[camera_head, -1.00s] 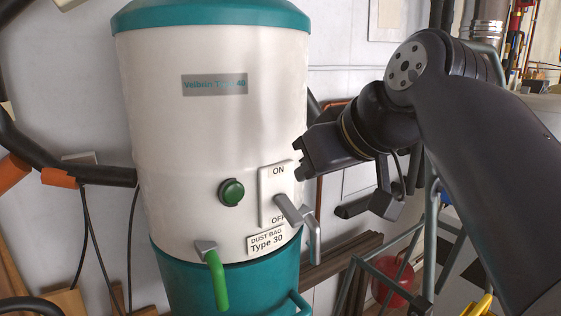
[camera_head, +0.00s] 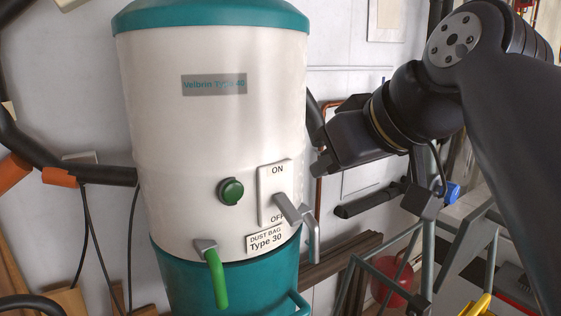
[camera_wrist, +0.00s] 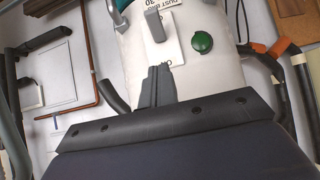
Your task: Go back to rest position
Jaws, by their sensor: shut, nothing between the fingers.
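My gripper (camera_head: 318,152) is in the head view to the right of the white and teal dust collector (camera_head: 210,130), apart from its ON/OFF switch plate (camera_head: 268,180). Its fingers are shut with nothing between them. In the wrist view my gripper (camera_wrist: 157,86) shows as two dark fingers close together, pointing at the white tank (camera_wrist: 215,55). The grey switch lever (camera_head: 287,207) points down and right toward OFF. The switch also shows at the top of the wrist view (camera_wrist: 155,27), upside down.
A green button (camera_head: 231,191) and a green-handled lever (camera_head: 217,275) are on the tank's front. A black hose (camera_head: 75,168) with orange cuffs runs to its left. At right are a grey metal frame (camera_head: 385,262) and a red bucket (camera_head: 392,285). The wall behind is pale.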

